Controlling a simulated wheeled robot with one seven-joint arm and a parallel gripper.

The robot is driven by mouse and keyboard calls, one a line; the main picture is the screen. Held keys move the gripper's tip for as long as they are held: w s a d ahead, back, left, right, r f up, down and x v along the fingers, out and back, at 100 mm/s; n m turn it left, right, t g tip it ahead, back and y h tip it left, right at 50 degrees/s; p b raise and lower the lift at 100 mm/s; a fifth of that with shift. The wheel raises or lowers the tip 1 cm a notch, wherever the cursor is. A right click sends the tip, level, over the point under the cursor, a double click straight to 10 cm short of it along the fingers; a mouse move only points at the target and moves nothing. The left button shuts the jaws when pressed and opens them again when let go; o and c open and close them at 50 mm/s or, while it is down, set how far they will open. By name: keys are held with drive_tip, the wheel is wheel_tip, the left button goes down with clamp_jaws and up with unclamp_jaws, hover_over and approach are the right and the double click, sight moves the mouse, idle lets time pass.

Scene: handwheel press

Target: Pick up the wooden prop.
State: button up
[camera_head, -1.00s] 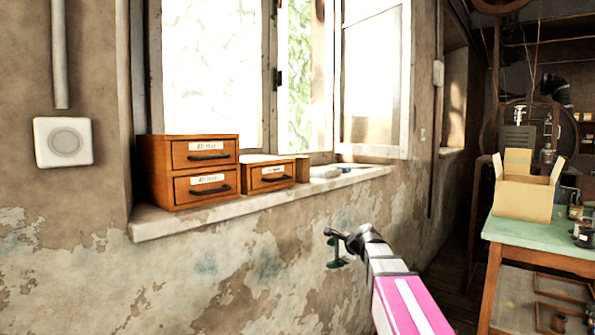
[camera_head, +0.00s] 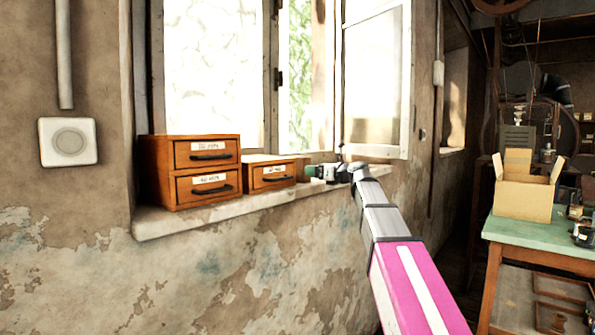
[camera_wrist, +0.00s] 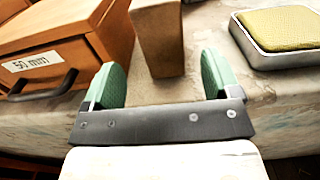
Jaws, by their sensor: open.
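The wooden prop (camera_wrist: 158,38) is a tapered brown block standing on the window sill. In the wrist view it lies just beyond and between the two green fingertips, its top cut off by the frame edge. In the head view only a small part of the prop (camera_head: 302,162) shows beside the small drawer box, the rest hidden by my gripper. My gripper (camera_wrist: 160,75) is open and empty, its fingers apart on either side of the line to the prop. In the head view my gripper (camera_head: 322,172) is at the sill's edge.
A small drawer box (camera_wrist: 75,35) marked 50 mm stands close left of the prop. A metal tin with a yellow-green pad (camera_wrist: 280,35) lies to the right. A larger two-drawer cabinet (camera_head: 190,170) stands farther left. The open window (camera_head: 375,80) is behind the sill (camera_head: 190,222).

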sight(301, 168)
drive_tip(key=x, duration=0.8)
drive_tip(key=shift+w+f, duration=0.1)
drive_tip(key=shift+w, duration=0.1)
drive_tip(key=c, duration=1.2)
